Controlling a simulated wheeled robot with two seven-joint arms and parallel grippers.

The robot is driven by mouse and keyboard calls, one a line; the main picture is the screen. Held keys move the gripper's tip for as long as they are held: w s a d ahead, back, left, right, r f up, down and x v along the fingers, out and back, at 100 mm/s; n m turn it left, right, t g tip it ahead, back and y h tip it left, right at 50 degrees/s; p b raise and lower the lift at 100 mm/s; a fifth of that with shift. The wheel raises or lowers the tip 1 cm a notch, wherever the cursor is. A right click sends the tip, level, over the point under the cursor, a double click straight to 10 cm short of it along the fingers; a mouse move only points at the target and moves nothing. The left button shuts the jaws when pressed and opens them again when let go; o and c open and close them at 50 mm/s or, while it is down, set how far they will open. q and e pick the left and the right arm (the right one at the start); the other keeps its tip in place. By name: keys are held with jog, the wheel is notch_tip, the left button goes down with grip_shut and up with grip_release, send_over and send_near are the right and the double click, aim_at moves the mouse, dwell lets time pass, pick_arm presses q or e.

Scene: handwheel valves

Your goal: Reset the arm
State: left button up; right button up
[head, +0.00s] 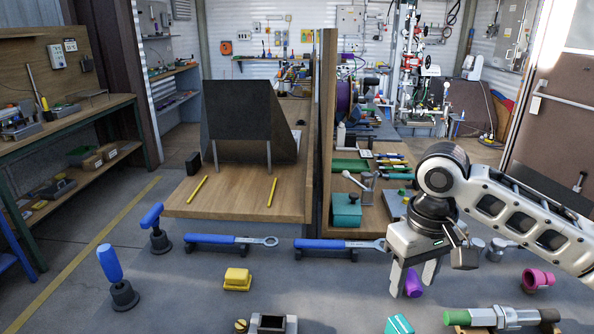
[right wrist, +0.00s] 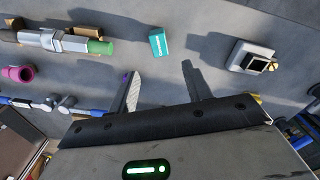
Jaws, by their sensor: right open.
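My right gripper (head: 413,280) hangs fingers-down over the grey table, right of centre in the head view. Its two fingers are apart, and nothing shows between them in the right wrist view (right wrist: 160,72). My right arm (head: 510,215) comes in from the right edge, bent at a round joint above the gripper. A purple piece (head: 413,283) is partly behind the fingers in the head view. I cannot tell if they touch. My left gripper is not in view.
Blue-handled wrenches (head: 228,240) lie along the table's back. A yellow block (head: 237,279), a teal block (head: 399,325), a green-ended rod (head: 500,317) and a magenta ring (head: 537,279) are around. Blue-handled tools (head: 112,268) stand at left. The table between the yellow block and gripper is clear.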

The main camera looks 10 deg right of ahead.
jog(key=s+a+f+n+t+y, duration=0.25)
jog(key=s+a+f, duration=0.45)
jog(key=a+f, duration=0.55)
jog(key=s+d+f+m+t+h, duration=0.1)
jog(key=s+d+f, duration=0.15)
jog(key=s, duration=0.35)
jog(key=s+d+f+m+h, duration=0.1)
jog(key=s+d+f, duration=0.1)
jog(key=s+d, duration=0.3)
jog(key=w+a+f+t+y, duration=0.2)
jog(key=w+a+f+t, duration=0.3)
jog(key=a+f+t, duration=0.1)
jog(key=shift+w+f+t, duration=0.25)
jog(key=shift+f+t, duration=0.1)
jog(key=shift+f, duration=0.15)
